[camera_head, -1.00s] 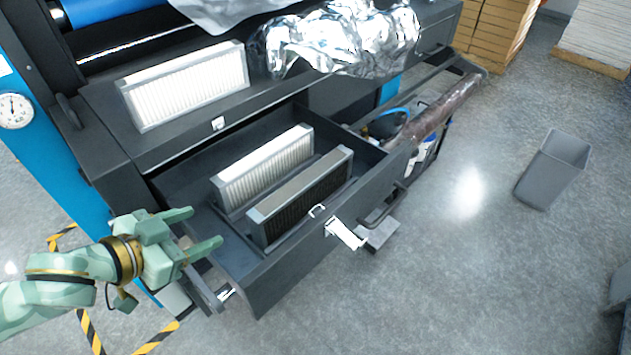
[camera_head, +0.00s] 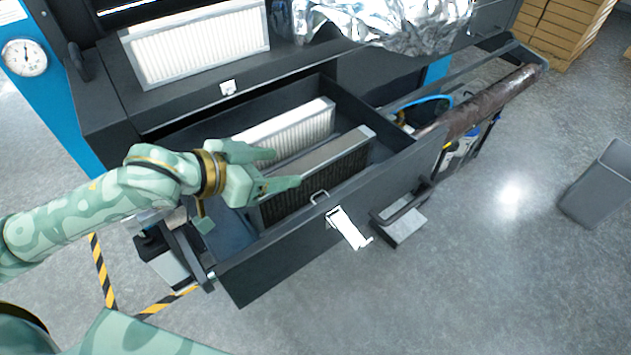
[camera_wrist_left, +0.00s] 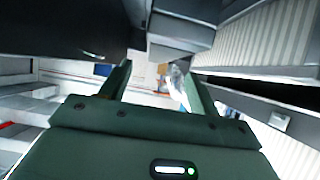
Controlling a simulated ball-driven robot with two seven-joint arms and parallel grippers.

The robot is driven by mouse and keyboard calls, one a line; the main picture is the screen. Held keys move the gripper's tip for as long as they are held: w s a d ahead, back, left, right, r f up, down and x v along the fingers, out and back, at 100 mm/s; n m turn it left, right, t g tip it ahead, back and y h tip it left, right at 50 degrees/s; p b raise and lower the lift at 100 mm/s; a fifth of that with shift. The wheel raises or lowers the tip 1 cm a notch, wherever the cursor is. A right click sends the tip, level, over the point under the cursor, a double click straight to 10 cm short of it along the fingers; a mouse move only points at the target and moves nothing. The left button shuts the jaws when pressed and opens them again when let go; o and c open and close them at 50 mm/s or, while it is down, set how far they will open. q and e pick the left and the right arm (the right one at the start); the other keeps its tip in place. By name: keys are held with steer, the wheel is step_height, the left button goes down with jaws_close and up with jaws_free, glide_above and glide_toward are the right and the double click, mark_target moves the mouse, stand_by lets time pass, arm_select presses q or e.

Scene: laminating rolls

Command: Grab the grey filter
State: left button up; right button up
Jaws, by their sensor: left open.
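The grey filter, a framed block with dark mesh on its front side (camera_head: 328,180), stands in the open drawer (camera_head: 275,258). A white pleated filter (camera_head: 308,128) stands behind it in the same drawer. My left gripper (camera_head: 287,168) is open and empty, with its fingers over the left end of the two filters; it hides part of both. I cannot tell whether it touches either one. In the left wrist view the open fingers (camera_wrist_left: 158,82) have nothing between them. My right gripper is not in view.
Another white pleated filter (camera_head: 200,42) stands on the machine ledge above the drawer. Crumpled foil (camera_head: 395,22) lies to its right. The drawer's front wall carries a handle (camera_head: 405,202) and a white tag (camera_head: 349,228). A grey bin (camera_head: 600,185) stands on open floor at right.

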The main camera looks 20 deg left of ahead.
mark_target(304, 165)
arm_select(q)
steer(key=x, duration=0.2)
steer(key=shift+w+d+f, duration=0.1)
steer(key=shift+w+f, duration=0.05)
steer(key=shift+w, duration=0.1)
steer(key=x, duration=0.5)
steer(key=shift+d+b, duration=0.1)
steer(key=shift+b, duration=0.25)
steer(key=shift+s, duration=0.1)
steer(key=shift+c, duration=0.3)
jaws_close()
